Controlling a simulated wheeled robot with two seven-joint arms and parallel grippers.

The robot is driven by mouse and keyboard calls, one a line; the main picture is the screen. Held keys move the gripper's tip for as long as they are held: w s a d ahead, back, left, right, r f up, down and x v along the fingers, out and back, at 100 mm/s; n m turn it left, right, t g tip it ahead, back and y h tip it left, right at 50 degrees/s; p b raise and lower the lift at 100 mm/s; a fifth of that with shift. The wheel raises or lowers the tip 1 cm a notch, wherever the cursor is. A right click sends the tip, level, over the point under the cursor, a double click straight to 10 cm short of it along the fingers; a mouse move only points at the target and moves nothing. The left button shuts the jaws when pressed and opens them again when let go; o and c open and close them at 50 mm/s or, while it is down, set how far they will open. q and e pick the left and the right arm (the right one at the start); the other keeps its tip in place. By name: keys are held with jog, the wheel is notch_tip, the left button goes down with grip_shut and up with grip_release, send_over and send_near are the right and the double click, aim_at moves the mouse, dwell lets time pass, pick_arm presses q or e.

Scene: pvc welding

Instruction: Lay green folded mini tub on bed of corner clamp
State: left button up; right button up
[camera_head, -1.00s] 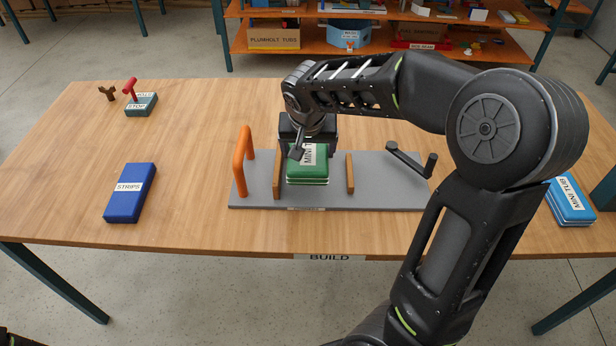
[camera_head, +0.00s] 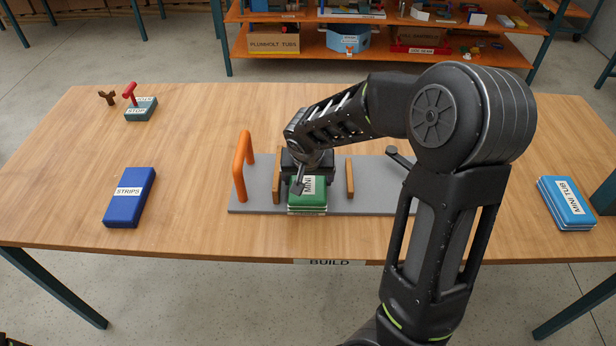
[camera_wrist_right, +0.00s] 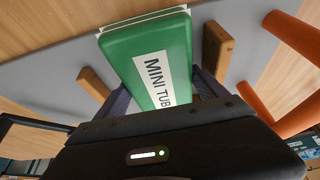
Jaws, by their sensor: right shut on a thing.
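The green folded mini tub (camera_head: 308,196) is between the two wooden blocks of the corner clamp (camera_head: 262,196), over its grey bed. I cannot tell whether it touches the bed. My right gripper (camera_head: 304,178) is shut on the tub from its far side and hides part of it. In the right wrist view the green tub (camera_wrist_right: 150,60) shows its MINI TUB label between the fingers (camera_wrist_right: 160,95), with a wooden block on each side. My left gripper is not in view.
An orange handle (camera_head: 243,165) stands at the clamp's left. A blue STRIPS box (camera_head: 130,208) lies left, a STOP block (camera_head: 141,112) behind it. A blue mini tub (camera_head: 566,208) lies at the right. The table's left middle is clear.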

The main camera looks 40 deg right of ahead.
jog(key=shift+f, duration=0.1)
jog(key=o, duration=1.5)
jog(key=shift+r, duration=0.3)
jog(key=v, duration=1.1)
jog(key=shift+s+a+r, duration=0.15)
jog(key=shift+a+r, duration=0.05)
jog(key=shift+r, duration=0.1)
